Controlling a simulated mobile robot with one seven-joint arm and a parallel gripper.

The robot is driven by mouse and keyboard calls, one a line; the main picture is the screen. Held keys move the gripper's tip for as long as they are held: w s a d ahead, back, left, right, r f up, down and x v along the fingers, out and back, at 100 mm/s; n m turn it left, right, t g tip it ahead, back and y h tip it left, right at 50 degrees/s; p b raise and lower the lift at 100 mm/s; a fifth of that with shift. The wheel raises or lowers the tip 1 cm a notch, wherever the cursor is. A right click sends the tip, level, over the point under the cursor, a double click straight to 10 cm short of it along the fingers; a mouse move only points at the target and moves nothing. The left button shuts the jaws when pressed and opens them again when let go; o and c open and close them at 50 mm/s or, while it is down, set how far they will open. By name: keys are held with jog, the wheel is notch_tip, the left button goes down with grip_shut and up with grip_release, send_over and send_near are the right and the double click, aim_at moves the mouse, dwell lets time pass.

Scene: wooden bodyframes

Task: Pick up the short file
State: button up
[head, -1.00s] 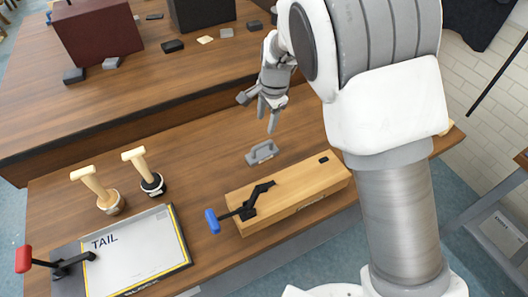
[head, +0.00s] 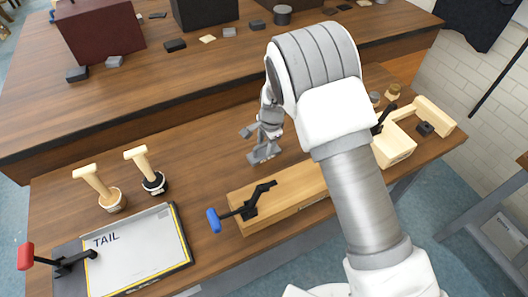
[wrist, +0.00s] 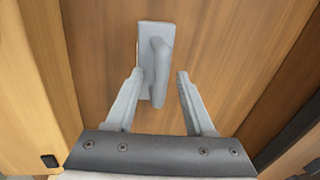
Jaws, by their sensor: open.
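The short file is a small grey block with a raised bar handle. It lies on the wooden bench, and in the head view the short file (head: 264,155) is partly covered by my gripper (head: 261,140). In the wrist view the short file (wrist: 146,32) is upright in the picture, with its handle running toward me. My gripper (wrist: 159,74) is open there, with one finger on each side of the handle's near end. The fingers look apart from it, and I cannot tell the remaining height.
A long wooden box (head: 285,192) with a blue-handled clamp (head: 240,208) lies just in front of the file. Two wooden-handled stamps (head: 108,196) and a board marked TAIL (head: 135,250) are at left. A pale wooden frame (head: 395,148) stands at right.

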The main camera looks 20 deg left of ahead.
grip_shut()
dwell(1.4)
